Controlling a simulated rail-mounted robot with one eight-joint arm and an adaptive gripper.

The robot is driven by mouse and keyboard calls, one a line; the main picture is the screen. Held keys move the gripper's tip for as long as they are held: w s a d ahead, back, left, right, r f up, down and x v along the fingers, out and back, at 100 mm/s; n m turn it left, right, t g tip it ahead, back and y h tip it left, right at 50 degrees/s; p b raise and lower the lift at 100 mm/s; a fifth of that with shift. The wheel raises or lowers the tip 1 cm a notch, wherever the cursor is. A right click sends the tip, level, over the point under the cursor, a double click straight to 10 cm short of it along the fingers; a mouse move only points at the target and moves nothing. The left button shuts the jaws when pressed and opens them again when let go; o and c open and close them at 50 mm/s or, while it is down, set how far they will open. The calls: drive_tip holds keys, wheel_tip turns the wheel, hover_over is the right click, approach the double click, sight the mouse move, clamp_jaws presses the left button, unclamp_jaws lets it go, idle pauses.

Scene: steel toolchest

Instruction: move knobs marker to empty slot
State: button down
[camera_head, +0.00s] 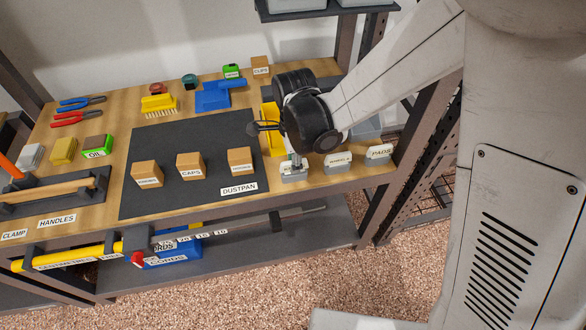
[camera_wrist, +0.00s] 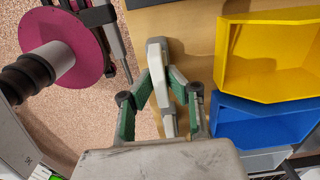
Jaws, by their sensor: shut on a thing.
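A small grey-white marker (camera_head: 293,174) is at the front edge of the wooden bench top, right of the black mat. Its label is too small and too covered to read, so I cannot tell if it is the knobs marker. My gripper (camera_head: 292,163) is shut on it from above. In the wrist view, the green finger pads of my gripper (camera_wrist: 162,88) close on both sides of the pale marker (camera_wrist: 156,56). Two similar markers, one apparently reading wheels (camera_head: 338,161) and one padlk (camera_head: 379,153), stand to the right. I cannot make out an empty slot.
A yellow bin (camera_wrist: 270,18) and a blue bin (camera_wrist: 265,125) lie close beside my gripper in the wrist view.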

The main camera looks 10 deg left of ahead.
drive_tip(key=shift+r, duration=0.4)
drive_tip(key=shift+r+p, duration=1.15)
drive_tip(key=shift+r, duration=0.7)
drive_tip(key=shift+f+b, duration=2.2)
drive_tip(key=shift+f, duration=0.35)
drive_tip(key=c, duration=1.7)
unclamp_jaws()
drive_tip(key=shift+o, duration=0.2)
drive_tip(key=shift+r, duration=0.15)
drive_tip(key=shift+r+p, duration=2.8)
drive_tip(key=shift+r, duration=1.65)
